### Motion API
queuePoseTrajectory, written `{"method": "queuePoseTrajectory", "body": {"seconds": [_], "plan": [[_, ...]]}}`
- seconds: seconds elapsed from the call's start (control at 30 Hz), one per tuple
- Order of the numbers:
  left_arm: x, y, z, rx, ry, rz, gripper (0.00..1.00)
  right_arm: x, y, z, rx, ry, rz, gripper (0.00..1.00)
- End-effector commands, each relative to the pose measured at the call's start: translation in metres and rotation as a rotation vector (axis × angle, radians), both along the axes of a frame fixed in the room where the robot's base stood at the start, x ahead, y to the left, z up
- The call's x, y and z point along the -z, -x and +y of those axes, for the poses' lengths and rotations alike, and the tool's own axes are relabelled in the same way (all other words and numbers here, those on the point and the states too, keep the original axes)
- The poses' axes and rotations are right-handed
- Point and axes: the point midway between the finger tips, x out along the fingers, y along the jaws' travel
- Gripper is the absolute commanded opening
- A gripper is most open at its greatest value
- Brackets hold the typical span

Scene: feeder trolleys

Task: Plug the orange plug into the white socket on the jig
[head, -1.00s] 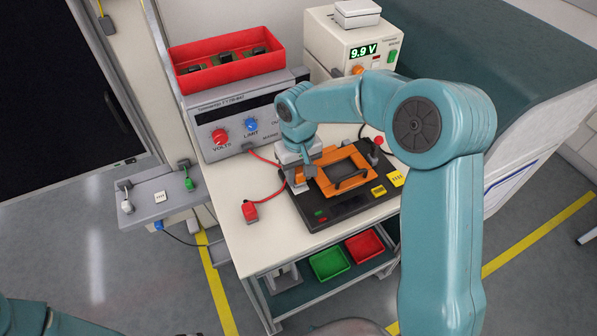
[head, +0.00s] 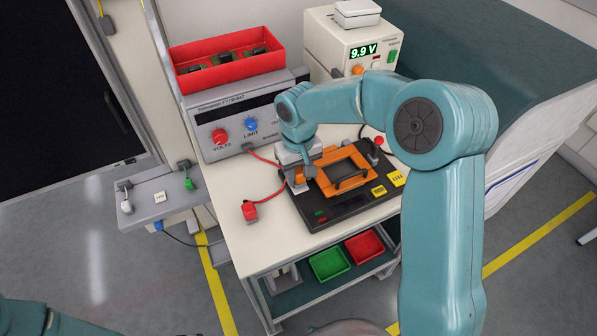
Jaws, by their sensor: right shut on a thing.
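My right gripper (head: 299,186) is at the left edge of the black jig (head: 338,215), pointing down. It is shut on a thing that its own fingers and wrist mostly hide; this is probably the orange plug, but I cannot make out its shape. The white socket cannot be told apart from the pale gripper parts there, so I cannot tell whether plug and socket touch. The jig carries an orange frame (head: 358,152) with a black handle. Only a piece of my left arm shows at the bottom left; its gripper is out of view.
A red connector (head: 250,211) on a red cable lies left of the jig on the cream tabletop (head: 232,185). The power supply (head: 225,110) stands behind, under a red bin (head: 228,81). A meter (head: 330,48) stands at the back. A red-knobbed lever (head: 378,142) rises at the jig's far right.

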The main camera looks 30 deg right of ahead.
Motion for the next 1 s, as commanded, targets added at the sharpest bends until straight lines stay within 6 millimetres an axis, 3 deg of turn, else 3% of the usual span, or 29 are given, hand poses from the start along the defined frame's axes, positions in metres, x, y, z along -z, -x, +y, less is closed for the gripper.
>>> {"method": "queuePoseTrajectory", "body": {"seconds": [0.53,0.57,0.63,0.87,1.0], "plan": [[0.01,0.0,0.0,0.0,0.0,0.0,0.43,0.012,0.0,0.0,0.0,0.0,0.0,0.09],[0.009,0.0,0.0,0.0,0.0,0.0,0.43,0.011,0.0,0.0,0.0,0.0,0.0,0.42],[0.009,0.0,0.0,0.0,0.0,0.0,0.43,0.011,0.0,0.0,0.0,0.0,0.0,0.65],[0.009,0.0,0.0,0.0,0.0,0.0,0.43,0.011,0.0,0.0,0.0,0.001,0.0,0.66],[0.01,0.0,0.0,0.0,0.0,0.0,0.43,-0.001,-0.001,-0.001,0.0,0.001,-0.003,0.66]]}}
